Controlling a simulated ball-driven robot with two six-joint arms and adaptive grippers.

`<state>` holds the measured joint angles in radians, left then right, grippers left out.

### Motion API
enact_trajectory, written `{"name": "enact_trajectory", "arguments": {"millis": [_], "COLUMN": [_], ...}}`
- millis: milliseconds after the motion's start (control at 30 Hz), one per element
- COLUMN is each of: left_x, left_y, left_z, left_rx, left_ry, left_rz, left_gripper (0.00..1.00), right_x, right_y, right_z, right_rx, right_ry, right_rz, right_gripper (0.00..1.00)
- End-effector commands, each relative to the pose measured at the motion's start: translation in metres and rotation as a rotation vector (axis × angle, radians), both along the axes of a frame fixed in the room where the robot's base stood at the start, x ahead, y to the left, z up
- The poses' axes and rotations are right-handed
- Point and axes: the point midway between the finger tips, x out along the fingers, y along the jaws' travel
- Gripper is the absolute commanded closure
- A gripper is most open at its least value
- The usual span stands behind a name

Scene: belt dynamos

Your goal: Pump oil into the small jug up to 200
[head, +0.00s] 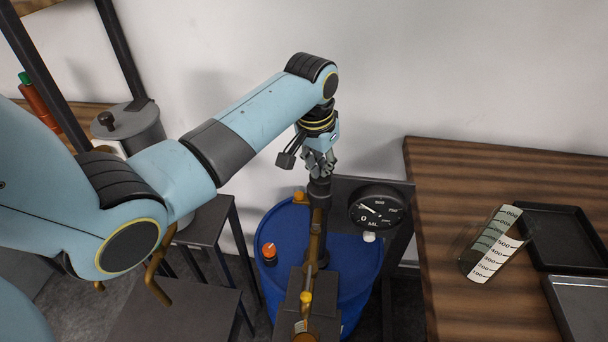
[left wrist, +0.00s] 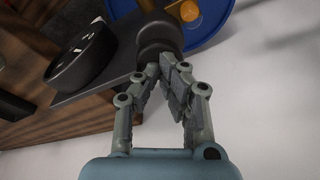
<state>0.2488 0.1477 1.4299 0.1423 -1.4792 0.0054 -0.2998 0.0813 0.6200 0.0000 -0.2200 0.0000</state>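A blue oil drum (head: 358,262) stands in the middle of the head view with a brown and black pump (head: 319,225) upright on it. My left gripper (head: 319,170) is above the drum, its fingers drawn together on the pump's black top (head: 319,187). In the left wrist view the fingertips (left wrist: 160,66) close in at the dark round pump top (left wrist: 160,38); the exact contact is partly hidden. A clear jug (head: 493,243) with a white number scale lies or stands tilted in view on the wooden table. My right gripper is out of view.
A round black ML gauge (head: 376,208) is beside the pump. The wooden table (head: 455,200) at the right holds dark trays (head: 560,237). A grey lidded can (head: 130,122) and dark stools (head: 205,220) stand at the left.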

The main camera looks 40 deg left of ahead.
Motion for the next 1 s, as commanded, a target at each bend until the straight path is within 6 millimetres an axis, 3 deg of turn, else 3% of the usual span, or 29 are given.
{"name": "enact_trajectory", "arguments": {"millis": [167,467,1000], "left_x": [-0.002,-0.002,0.0], "left_y": [-0.001,-0.001,0.0], "left_z": [0.0,0.03,0.079], "left_rx": [-0.002,-0.002,0.0], "left_ry": [0.006,0.005,-0.001], "left_rz": [0.001,0.0,0.0], "left_gripper": [1.0,1.0,1.0], "right_x": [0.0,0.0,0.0], "right_y": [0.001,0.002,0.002], "right_z": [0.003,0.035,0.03], "right_rx": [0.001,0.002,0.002], "right_ry": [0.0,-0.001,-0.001], "right_rz": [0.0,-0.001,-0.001], "right_gripper": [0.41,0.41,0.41]}}
